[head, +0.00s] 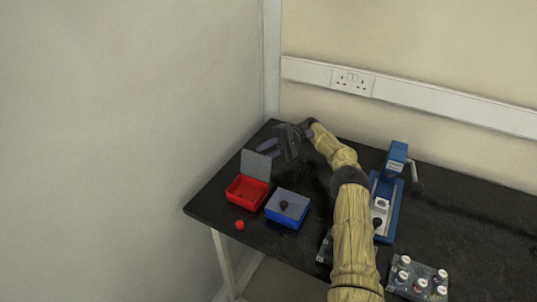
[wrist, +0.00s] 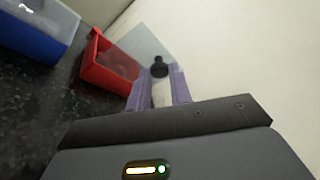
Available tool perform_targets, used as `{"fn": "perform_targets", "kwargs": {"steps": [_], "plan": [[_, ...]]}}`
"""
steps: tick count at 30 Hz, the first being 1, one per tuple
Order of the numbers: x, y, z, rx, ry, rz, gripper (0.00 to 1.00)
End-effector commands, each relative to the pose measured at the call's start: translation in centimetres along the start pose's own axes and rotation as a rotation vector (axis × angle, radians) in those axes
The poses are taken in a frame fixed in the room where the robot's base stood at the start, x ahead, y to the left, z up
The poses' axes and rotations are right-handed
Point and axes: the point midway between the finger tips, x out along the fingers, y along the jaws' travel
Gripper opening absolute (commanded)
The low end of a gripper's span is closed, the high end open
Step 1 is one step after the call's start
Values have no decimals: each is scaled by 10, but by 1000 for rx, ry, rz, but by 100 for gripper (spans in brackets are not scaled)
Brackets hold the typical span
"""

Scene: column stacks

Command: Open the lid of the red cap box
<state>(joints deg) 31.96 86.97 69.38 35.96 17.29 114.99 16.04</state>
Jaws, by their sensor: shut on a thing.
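The red cap box (head: 247,191) stands at the left of the black table, and it also shows in the wrist view (wrist: 105,70). Its grey lid (head: 256,164) stands up steeply at the box's back edge. The lid (wrist: 140,42) also shows in the wrist view, with a black knob (wrist: 159,67) on its outer face. My gripper (head: 267,147) is behind the lid, with purple fingers. In the wrist view my gripper (wrist: 158,82) is shut on the knob, one finger on each side. The box's inside is open to view.
A blue box (head: 286,216) with its lid down stands right of the red box. A loose red cap (head: 239,225) lies in front. A blue press (head: 388,200) and a tray of several white-capped vials (head: 419,278) are at the right. The wall is close on the left.

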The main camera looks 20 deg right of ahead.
Motion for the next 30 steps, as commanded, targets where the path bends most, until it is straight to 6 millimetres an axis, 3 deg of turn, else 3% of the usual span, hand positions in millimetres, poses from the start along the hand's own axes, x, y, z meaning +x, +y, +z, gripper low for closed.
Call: {"fn": "perform_targets", "kwargs": {"steps": [9,10,12,13,23,30], "plan": [[1,2,0,4,-5,2,0],[1,2,0,4,-5,2,27],[1,1,0,3,-4,2,40],[1,1,0,3,-3,2,43],[-1,-2,2,1,1,0,43],[1,-28,14,-2,1,1,43]]}}
